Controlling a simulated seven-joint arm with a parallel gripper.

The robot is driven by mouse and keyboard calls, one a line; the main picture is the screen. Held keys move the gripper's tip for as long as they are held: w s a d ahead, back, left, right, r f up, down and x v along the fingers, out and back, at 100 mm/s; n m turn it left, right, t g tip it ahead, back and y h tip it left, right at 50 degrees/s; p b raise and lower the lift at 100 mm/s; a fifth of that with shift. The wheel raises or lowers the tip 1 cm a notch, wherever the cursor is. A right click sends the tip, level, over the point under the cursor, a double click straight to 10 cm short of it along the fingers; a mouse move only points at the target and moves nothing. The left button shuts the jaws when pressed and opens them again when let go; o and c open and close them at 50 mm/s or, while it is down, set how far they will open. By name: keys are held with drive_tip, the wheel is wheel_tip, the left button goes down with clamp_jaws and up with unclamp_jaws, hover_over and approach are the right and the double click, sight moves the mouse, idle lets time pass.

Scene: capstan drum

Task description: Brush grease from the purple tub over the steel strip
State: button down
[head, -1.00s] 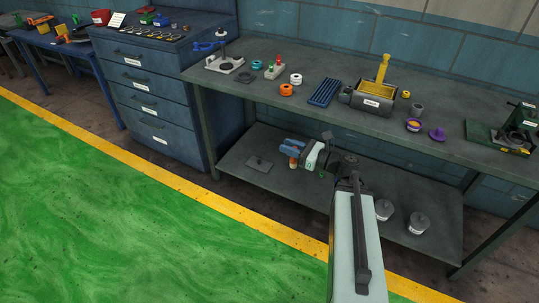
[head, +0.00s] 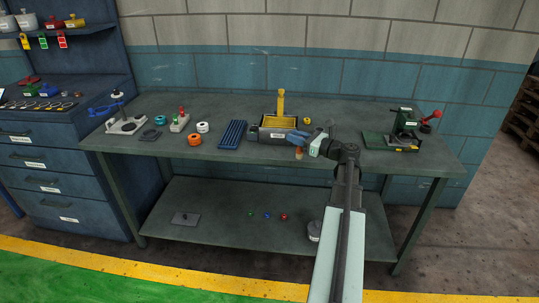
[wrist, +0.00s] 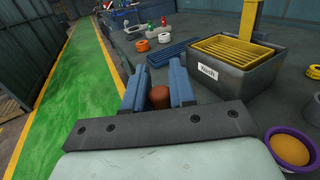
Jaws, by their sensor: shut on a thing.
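My gripper (head: 298,147) is at the front edge of the bench, to the right of centre. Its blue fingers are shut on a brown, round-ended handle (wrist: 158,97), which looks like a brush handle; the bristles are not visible. The purple tub (wrist: 290,152), with orange-brown grease inside, stands on the bench to the right of my gripper in the wrist view. In the head view my arm hides the tub. I cannot make out the steel strip in either view.
A grey wash tank (wrist: 215,75) with a yellow grate stands beyond my gripper. A blue ribbed tray (head: 232,134) and orange ring (head: 194,140) lie to its left. A green-based fixture (head: 393,140) stands at the right.

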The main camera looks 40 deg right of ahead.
drive_tip(key=w+d+r+m+h, duration=0.1)
drive_tip(key=d+r, duration=0.1)
drive_tip(key=d, duration=0.5)
drive_tip(key=w+d+r+h, duration=0.1)
drive_tip(key=w+d+r, duration=0.1)
drive_tip(key=d, duration=0.6)
drive_tip(key=shift+d+m+t+h, duration=0.15)
drive_tip(key=shift+m+t+h, duration=0.15)
drive_tip(key=shift+m+h, duration=0.1)
drive_tip(key=shift+w+f, duration=0.1)
drive_tip(key=shift+f, duration=2.75)
drive_tip(key=shift+f, duration=0.5)
drive_tip(key=shift+r, duration=0.1)
wheel_tip(320, 180, up, 7)
